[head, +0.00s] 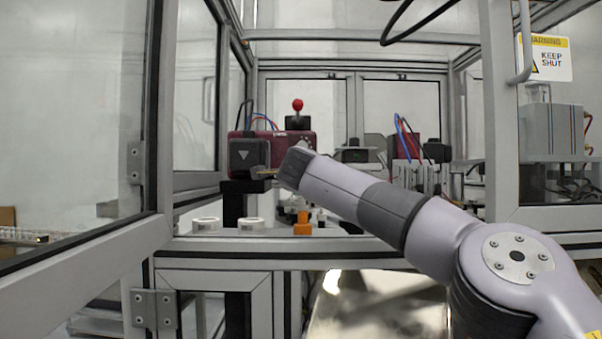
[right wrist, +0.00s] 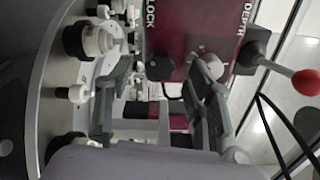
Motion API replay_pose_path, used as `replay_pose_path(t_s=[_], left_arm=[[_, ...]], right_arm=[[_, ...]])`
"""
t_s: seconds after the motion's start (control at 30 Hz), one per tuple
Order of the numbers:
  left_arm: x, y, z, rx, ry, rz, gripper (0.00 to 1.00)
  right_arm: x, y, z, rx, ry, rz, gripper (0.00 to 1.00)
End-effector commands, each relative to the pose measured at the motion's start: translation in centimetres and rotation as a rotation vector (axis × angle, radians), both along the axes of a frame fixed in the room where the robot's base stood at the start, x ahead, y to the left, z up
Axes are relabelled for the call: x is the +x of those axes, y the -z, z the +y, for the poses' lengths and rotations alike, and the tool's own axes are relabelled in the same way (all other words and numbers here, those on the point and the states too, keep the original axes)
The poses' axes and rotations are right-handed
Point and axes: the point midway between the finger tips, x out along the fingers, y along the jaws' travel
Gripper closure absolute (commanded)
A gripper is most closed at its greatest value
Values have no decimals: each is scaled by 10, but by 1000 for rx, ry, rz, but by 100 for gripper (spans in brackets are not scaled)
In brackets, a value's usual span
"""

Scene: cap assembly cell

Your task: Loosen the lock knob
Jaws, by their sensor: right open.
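The maroon housing (right wrist: 180,38) carries the labels LOCK and DEPTH; it also shows at the back of the cell in the head view (head: 306,142). A rounder grey knob (right wrist: 211,66) lies in line with DEPTH. My right gripper (right wrist: 155,98) is open, one finger on each side of the pale knob's area, with nothing held. In the head view the right gripper (head: 264,173) reaches in beside a black block, mostly hidden by the wrist. My left gripper is out of view.
A lever with a red ball (right wrist: 306,82) sticks out from the housing near the right finger. A round metal plate (right wrist: 52,110) with several black and white knobs lies left. White rings (head: 250,225) and an orange block (head: 303,224) stand at the cell's front ledge.

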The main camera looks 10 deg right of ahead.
Motion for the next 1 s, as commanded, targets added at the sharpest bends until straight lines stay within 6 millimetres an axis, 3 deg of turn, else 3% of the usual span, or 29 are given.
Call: replay_pose_path(t_s=[0.6, 1.0], left_arm=[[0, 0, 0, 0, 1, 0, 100], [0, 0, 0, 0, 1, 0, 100]], right_arm=[[-84, 1, 17, 1, -2, -2, 51], [-97, 1, 19, 1, 1, -2, 51]])
